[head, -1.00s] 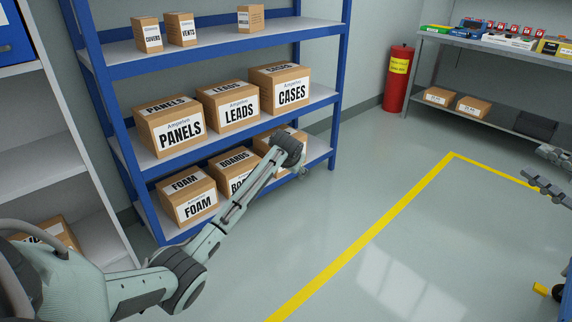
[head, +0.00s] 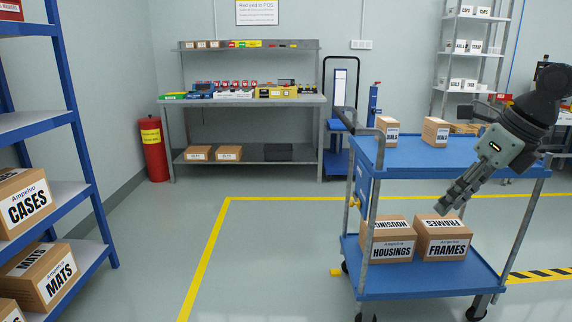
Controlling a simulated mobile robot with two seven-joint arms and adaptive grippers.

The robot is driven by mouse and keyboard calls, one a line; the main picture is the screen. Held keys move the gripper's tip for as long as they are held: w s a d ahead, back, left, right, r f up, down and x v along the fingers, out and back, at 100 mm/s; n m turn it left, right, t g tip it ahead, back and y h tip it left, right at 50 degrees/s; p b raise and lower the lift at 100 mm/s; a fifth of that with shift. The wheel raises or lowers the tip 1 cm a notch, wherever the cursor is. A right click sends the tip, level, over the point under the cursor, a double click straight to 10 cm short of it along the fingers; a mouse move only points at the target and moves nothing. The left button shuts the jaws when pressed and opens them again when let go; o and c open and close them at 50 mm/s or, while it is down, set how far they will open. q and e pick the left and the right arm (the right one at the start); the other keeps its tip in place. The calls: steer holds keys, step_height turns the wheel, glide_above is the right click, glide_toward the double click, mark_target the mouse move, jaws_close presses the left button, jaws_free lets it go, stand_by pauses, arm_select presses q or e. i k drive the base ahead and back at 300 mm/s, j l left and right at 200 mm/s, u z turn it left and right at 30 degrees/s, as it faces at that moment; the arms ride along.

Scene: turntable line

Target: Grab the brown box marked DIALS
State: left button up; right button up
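A small brown box with a white label (head: 388,134) stands on the top shelf of the blue cart (head: 412,160), near its left end. Its label reads as DIALS, with the first letter partly hidden by the cart's grey handle. My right gripper (head: 448,205) hangs in front of the cart's right half, pointing down and left, to the right of and lower than the DIALS box in the picture. No object shows in it; its fingers are seen edge-on, so their opening is unclear. My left gripper is out of view.
A similar box, apparently SEALS (head: 436,131), stands right of DIALS. HOUSINGS (head: 391,250) and FRAMES (head: 442,247) boxes sit on the cart's lower shelf. A blue rack (head: 97,235) is at left, a workbench (head: 240,101) behind.

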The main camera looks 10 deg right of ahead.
mark_target(390, 126)
steer(key=i+z, duration=0.15)
steer(key=i, duration=0.3)
steer(key=i+z, duration=0.15)
steer(key=i, duration=0.35)
steer(key=i+z, duration=0.15)
steer(key=i, duration=0.3)
steer(key=i+j+z, duration=0.15)
steer(key=i, duration=0.35)
steer(key=i+j+z, duration=0.15)
steer(key=i, duration=0.3)
steer(key=i+j+z, duration=0.15)
steer(key=i+j, duration=0.2)
steer(key=i, duration=0.05)
